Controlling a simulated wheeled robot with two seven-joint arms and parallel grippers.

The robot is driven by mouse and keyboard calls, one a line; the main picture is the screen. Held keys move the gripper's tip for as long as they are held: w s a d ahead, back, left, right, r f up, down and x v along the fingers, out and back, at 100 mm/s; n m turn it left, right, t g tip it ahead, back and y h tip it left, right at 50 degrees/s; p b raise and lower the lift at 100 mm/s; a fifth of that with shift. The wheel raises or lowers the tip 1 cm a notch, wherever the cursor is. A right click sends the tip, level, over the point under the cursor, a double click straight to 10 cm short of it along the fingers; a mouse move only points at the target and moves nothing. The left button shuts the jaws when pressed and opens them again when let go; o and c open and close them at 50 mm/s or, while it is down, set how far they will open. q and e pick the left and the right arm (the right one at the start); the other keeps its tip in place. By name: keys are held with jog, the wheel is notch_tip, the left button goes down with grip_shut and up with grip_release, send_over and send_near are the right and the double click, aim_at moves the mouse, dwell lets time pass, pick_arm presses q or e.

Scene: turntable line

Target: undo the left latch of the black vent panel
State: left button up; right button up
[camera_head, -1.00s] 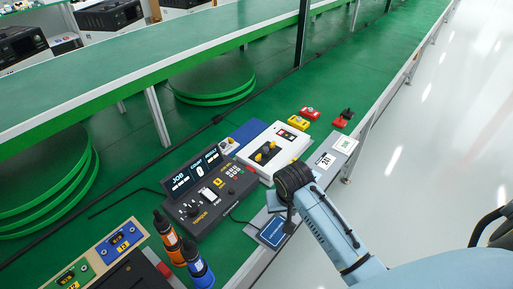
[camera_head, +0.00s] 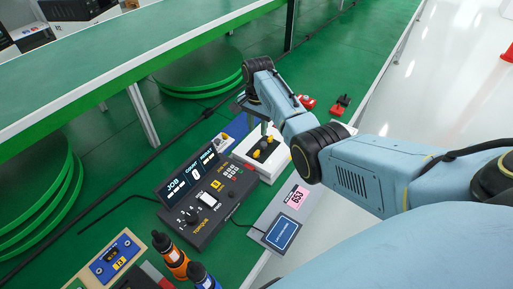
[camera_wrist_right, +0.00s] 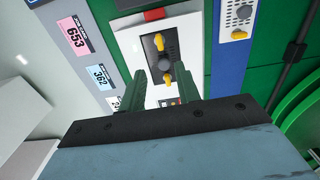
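The black vent panel (camera_head: 264,149) is set in the top of a white box (camera_head: 278,158), with two yellow latches. In the wrist view the panel (camera_wrist_right: 152,58) shows one yellow latch (camera_wrist_right: 158,42) above and another (camera_wrist_right: 167,76) below. My right gripper (camera_head: 254,124) hangs above the panel, its green fingers (camera_wrist_right: 164,88) apart and empty, both latches showing between or beyond them. Contact is not visible. My left gripper is not in view.
A torque controller (camera_head: 208,188) stands left of the white box. Orange (camera_head: 172,257) and blue screwdrivers stand at the front left. Red parts (camera_head: 341,105) lie beyond the box.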

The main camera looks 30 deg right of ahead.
aim_at(257, 151)
notch_tip(257, 151, down, 10)
jog(key=b, duration=0.3)
jog(key=shift+f+b, duration=0.35)
grip_shut()
